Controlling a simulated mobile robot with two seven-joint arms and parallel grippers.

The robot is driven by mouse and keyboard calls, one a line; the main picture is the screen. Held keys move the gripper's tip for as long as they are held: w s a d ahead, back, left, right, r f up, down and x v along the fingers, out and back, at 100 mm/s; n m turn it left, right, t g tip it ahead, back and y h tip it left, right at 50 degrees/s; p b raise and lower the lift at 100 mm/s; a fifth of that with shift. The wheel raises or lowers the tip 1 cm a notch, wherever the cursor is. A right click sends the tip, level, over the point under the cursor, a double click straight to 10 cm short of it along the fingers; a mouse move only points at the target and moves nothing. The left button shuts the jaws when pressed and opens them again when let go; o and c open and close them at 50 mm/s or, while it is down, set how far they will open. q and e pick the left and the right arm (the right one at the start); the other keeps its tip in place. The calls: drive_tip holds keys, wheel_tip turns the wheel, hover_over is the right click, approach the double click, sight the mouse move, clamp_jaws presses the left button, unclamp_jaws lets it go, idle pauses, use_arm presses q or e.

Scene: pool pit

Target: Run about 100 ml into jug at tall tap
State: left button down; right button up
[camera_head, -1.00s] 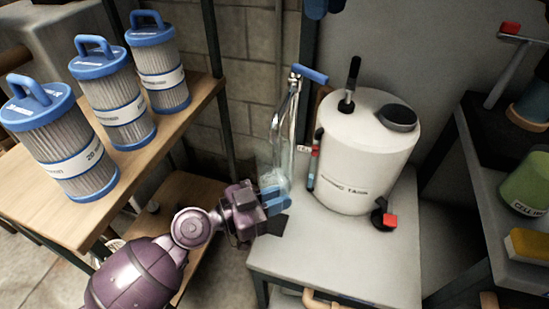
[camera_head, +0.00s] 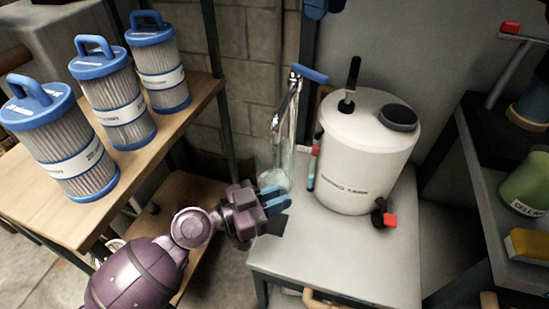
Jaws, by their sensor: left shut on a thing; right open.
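The tall tap (camera_head: 292,98) is a chrome gooseneck with a blue lever (camera_head: 310,73) at its top, left of the white tank. A clear vessel, which looks like the jug (camera_head: 280,165), is upright below the spout. It is see-through and hard to make out, so I cannot tell its water level. My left gripper (camera_head: 274,200), purple with blue fingertips, is at the jug's lower part and shut on it. The fingers partly hide the jug's base. My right gripper is not in view.
A white tank (camera_head: 365,150) with a small red-handled tap (camera_head: 388,220) stands on the grey bench (camera_head: 340,260). Blue-capped filters (camera_head: 115,100) stand on the wooden shelf (camera_head: 50,205) at left. A dark shelf (camera_head: 480,180) with a green container (camera_head: 527,183) is at right.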

use_arm(q)
drive_tip(key=s+a, duration=0.4)
drive_tip(key=s, duration=0.2)
drive_tip(key=shift+s+a, duration=0.2)
drive_tip(key=shift+a, duration=0.2)
